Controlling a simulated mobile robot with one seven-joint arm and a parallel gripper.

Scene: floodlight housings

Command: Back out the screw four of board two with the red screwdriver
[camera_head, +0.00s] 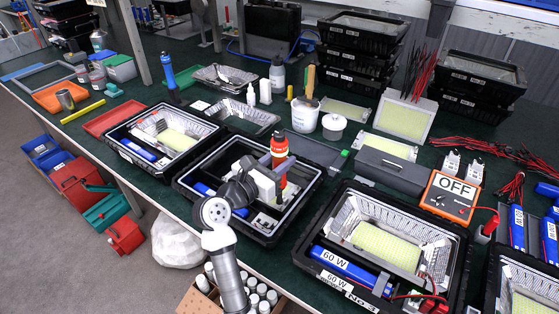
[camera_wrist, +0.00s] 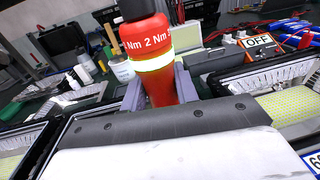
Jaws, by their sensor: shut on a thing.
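The red screwdriver (camera_head: 280,152) stands upright over the middle black housing (camera_head: 186,186), with its shaft reaching down into it. In the wrist view its red handle (camera_wrist: 158,90) with a pale band and "2 Nm" print sits between the two grey fingers. My gripper (camera_head: 277,176) is shut on the handle; it also shows in the wrist view (camera_wrist: 157,88). The middle housing holds a blue part (camera_head: 203,188) at its left. My arm and gripper hide most of its inside, so board two, screw four and the screwdriver's tip cannot be made out.
Behind are a white tub (camera_head: 305,117), a grey box (camera_head: 392,172) and an orange unit reading OFF (camera_head: 449,197). The bench is crowded.

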